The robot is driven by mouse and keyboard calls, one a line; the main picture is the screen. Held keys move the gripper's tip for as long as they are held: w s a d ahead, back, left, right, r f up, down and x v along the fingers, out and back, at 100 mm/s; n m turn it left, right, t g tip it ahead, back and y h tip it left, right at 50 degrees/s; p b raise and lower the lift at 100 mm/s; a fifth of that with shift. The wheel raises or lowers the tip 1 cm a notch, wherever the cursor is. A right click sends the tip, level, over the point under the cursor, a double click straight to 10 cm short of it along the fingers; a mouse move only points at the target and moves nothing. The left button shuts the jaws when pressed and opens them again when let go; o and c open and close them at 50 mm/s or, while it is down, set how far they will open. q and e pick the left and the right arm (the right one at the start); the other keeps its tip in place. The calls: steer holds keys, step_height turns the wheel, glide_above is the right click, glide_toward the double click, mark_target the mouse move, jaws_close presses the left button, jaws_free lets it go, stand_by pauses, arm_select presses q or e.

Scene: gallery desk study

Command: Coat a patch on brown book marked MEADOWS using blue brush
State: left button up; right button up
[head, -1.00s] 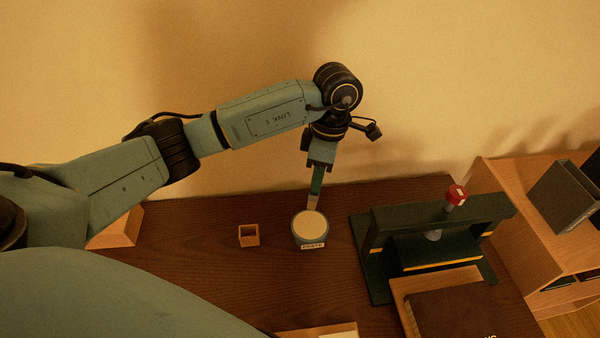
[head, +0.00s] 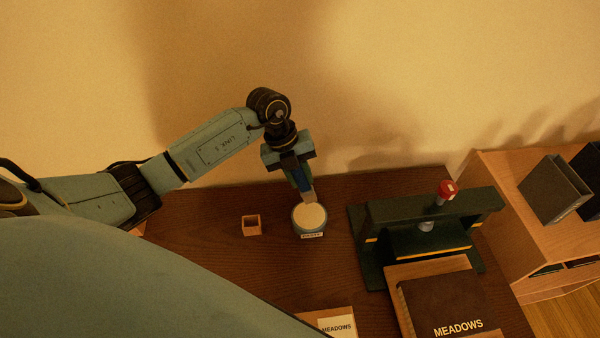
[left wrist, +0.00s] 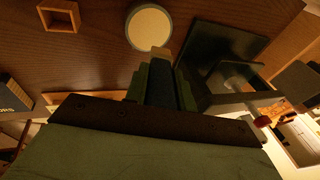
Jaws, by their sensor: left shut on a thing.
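The brown book (head: 452,302) marked MEADOWS lies flat on a wooden board at the front right, in front of the press. My left gripper (head: 298,172) is shut on the blue brush (head: 303,183), which also shows in the left wrist view (left wrist: 162,88). The brush tilts, its pale tip pointing down at the back rim of the round paste jar (head: 310,217). I cannot tell whether the tip touches the pale paste. The jar also shows in the left wrist view (left wrist: 149,27). My right gripper is not in view.
A dark green press (head: 430,212) with a red knob stands right of the jar. A small open wooden box (head: 251,225) sits left of it. A MEADOWS card (head: 338,327) lies at the front edge. A wooden shelf (head: 525,225) with dark boxes stands at the right.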

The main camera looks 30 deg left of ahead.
arm_select(q)
steer(key=shift+f+b, duration=2.65)
steer(key=shift+f, duration=0.2)
steer(key=shift+f, duration=0.5)
steer(key=shift+s, duration=0.1)
step_height(320, 180, up, 7)
steer(key=p, duration=0.6)
steer(key=shift+p, duration=0.3)
steer(key=shift+d, duration=0.1)
stand_by(0.6)
